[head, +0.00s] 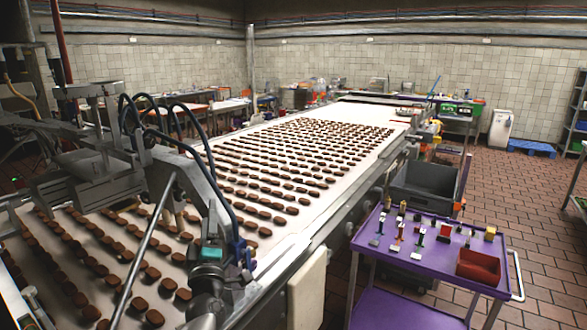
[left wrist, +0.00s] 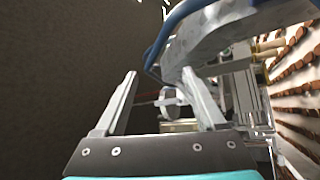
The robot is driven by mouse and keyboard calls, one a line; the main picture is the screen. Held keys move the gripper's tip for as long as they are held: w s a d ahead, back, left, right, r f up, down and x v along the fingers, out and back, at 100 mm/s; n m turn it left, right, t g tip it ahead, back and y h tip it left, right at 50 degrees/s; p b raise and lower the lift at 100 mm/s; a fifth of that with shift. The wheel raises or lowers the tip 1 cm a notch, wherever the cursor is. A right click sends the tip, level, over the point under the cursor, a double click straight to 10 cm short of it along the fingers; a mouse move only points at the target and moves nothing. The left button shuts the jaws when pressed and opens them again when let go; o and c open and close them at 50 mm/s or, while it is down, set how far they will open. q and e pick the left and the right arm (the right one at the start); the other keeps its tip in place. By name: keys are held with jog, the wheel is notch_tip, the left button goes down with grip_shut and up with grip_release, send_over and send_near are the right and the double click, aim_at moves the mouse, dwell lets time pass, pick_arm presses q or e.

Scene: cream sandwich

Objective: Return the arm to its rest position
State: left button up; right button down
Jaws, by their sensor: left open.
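My left gripper (head: 212,234) is at the bottom middle-left of the head view, beside the conveyor's near edge and in front of the depositing machine (head: 185,165). In the left wrist view my left gripper (left wrist: 160,78) shows two pale fingers spread apart, with nothing held between them. Behind the fingers are grey metal machine parts and a blue hose (left wrist: 175,30). The machine's frame and hoses overlap my arm in the head view, so the exact gap between them cannot be told. My right gripper does not show.
A long pale conveyor (head: 350,160) carries many rows of brown biscuits. To the right stand a purple cart (head: 395,262) with small tools and a red tray (head: 478,266), and a grey bin (head: 422,188). The tiled floor (head: 545,235) at the right is clear.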

pick_arm(q)
jog(key=s+d+f+m+g+h, duration=0.5)
jog(key=s+d+f+m, duration=0.15)
jog(key=s+f, duration=0.2)
jog(key=s+d+f+m+g+h, duration=0.4)
jog(key=s+d+f+m, duration=0.1)
jog(key=s+f+m, duration=0.35)
jog(key=s+a+f+m+g+y, duration=0.2)
jog(key=s+a+g, duration=0.15)
jog(key=s, duration=0.85)
jog(key=s+a+f+m+g+y, duration=0.2)
jog(key=s+g, duration=0.3)
jog(key=s, duration=0.8)
notch_tip(320, 180, down, 31)
jog(key=s+g+b, duration=0.1)
jog(key=b, duration=0.8)
jog(key=s+a+f+g+b, duration=0.1)
jog(key=s+f+b, duration=0.3)
jog(key=s+f, duration=0.4)
jog(key=s+a+f+b, duration=0.1)
jog(key=s+f+b, duration=0.3)
jog(key=s+f, duration=0.4)
notch_tip(320, 180, down, 7)
jog(key=shift+a+r+g+b, duration=0.15)
jog(key=shift+r+g+b, duration=0.05)
jog(key=shift+g+b, duration=0.15)
